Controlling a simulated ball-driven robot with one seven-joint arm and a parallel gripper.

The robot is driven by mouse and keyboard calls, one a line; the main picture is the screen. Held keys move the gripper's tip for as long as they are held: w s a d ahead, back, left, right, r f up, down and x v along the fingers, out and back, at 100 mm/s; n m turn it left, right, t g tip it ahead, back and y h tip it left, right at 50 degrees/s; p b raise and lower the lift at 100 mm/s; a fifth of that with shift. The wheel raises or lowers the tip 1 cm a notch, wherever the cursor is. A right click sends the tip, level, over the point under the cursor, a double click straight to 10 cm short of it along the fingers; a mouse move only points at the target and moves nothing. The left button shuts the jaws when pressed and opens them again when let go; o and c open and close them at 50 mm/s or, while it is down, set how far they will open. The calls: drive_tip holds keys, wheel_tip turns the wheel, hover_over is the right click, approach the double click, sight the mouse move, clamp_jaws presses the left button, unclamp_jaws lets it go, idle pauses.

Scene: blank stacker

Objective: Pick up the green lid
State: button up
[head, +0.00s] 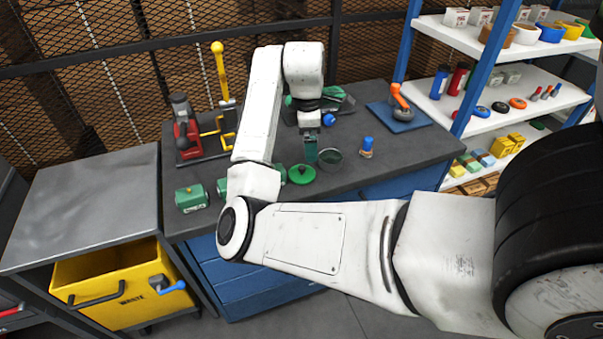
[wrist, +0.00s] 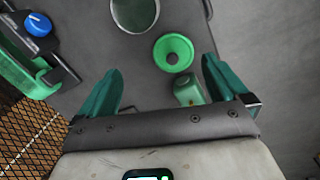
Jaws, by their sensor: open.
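The round green lid (head: 301,174), with a small knob in its middle, lies on the dark grey bench top. In the wrist view the lid (wrist: 174,53) shows whole, ahead of and between the finger tips, nearer the right finger. My gripper (head: 311,150) points down over the bench, just behind the lid and above it. In the wrist view my gripper (wrist: 161,66) has its two green fingers wide apart with nothing held between them. The lid touches neither finger as far as I can see.
A round dark pot (head: 330,158) stands right of the lid. It also shows in the wrist view (wrist: 134,12). Small green boxes (head: 192,198) stand to the left, one (wrist: 188,92) close to my right finger. A red machine (head: 186,132) is at the back.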

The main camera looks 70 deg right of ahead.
drive_tip(key=n+y, duration=0.2)
hover_over(302, 167)
drive_tip(key=s, duration=0.1)
drive_tip(key=f, duration=0.5)
drive_tip(key=shift+d, duration=0.25)
drive_tip(key=f, duration=0.2)
drive_tip(key=w+f+p, duration=0.1)
drive_tip(key=shift+a+f, duration=0.25)
drive_tip(key=shift+f, duration=0.75)
drive_tip(key=shift+c, duration=0.5)
drive_tip(key=c, duration=0.8)
drive_tip(key=shift+r, duration=0.15)
